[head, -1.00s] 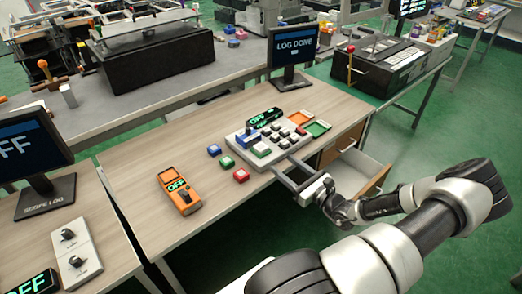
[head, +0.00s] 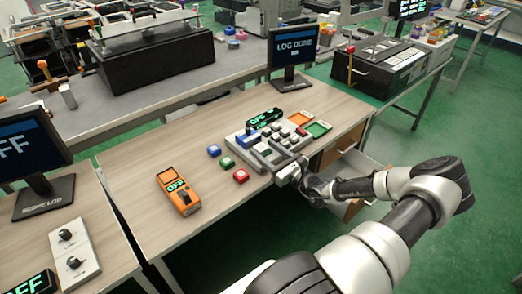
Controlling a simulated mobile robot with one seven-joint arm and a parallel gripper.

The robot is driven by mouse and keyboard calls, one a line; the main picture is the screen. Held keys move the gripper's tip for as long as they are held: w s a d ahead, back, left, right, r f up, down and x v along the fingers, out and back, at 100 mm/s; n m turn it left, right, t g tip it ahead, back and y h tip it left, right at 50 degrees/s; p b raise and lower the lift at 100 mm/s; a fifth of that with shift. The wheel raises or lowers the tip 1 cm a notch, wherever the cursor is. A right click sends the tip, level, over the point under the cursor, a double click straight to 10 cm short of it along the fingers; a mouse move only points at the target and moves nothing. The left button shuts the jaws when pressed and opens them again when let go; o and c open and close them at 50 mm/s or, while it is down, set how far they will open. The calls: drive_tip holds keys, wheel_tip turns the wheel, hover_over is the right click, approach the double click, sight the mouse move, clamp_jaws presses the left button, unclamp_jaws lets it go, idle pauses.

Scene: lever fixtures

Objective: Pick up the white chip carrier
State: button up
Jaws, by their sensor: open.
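A grey test fixture (head: 240,139) with several dark sockets sits on the wooden desk. A small pale block with some green, which looks like the white chip carrier (head: 262,148), is at the fixture's front left part; at this size I cannot be sure. My gripper (head: 280,151) is open, its dark fingers reaching over the front edge of the fixture. The left finger is close to the pale block and partly covers that area. I cannot tell whether it touches. Nothing shows held between the fingers.
Blue (head: 214,150), green (head: 227,163) and red (head: 241,176) blocks lie left of the fixture. An orange meter (head: 179,191) is farther left. An orange tray (head: 300,118) and a green tray (head: 318,129) lie right. A monitor (head: 290,46) stands behind. An open drawer (head: 360,165) is under the desk's right side.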

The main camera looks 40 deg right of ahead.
drive_tip(key=c, duration=1.1)
wheel_tip(320, 180, up, 10)
drive_tip(key=p, duration=0.2)
drive_tip(key=s+a+r+n+g+y+p, duration=0.1)
drive_tip(key=a+r+n+g+y+p, duration=0.45)
drive_tip(key=a, duration=1.05)
drive_tip(key=s+a+r+n+g+y+p, duration=0.15)
drive_tip(key=a+r+n+y+p, duration=0.35)
drive_tip(key=a+r+y+p, duration=0.75)
drive_tip(key=d+f+m+t+h+b, duration=0.2)
drive_tip(key=d+f+h+b, duration=0.4)
drive_tip(key=d, duration=0.3)
drive_tip(key=w+d+f+m+t+h+b, duration=0.1)
drive_tip(key=d+f+m+h+b, duration=0.4)
drive_tip(key=d, duration=0.5)
drive_tip(key=w+d+f+m+t+h+b, duration=0.1)
drive_tip(key=d+f+m+t+h+b, duration=0.2)
drive_tip(key=d+f+h+b, duration=0.3)
drive_tip(key=shift+w+d+f+m+t+h+b, duration=0.15)
drive_tip(key=shift+d+f+t+h+b, duration=0.1)
drive_tip(key=shift+d, duration=0.65)
drive_tip(key=shift+w+d+f+m+t+h+b, duration=0.15)
drive_tip(key=shift+d+f+t+h, duration=0.1)
drive_tip(key=shift+d, duration=0.6)
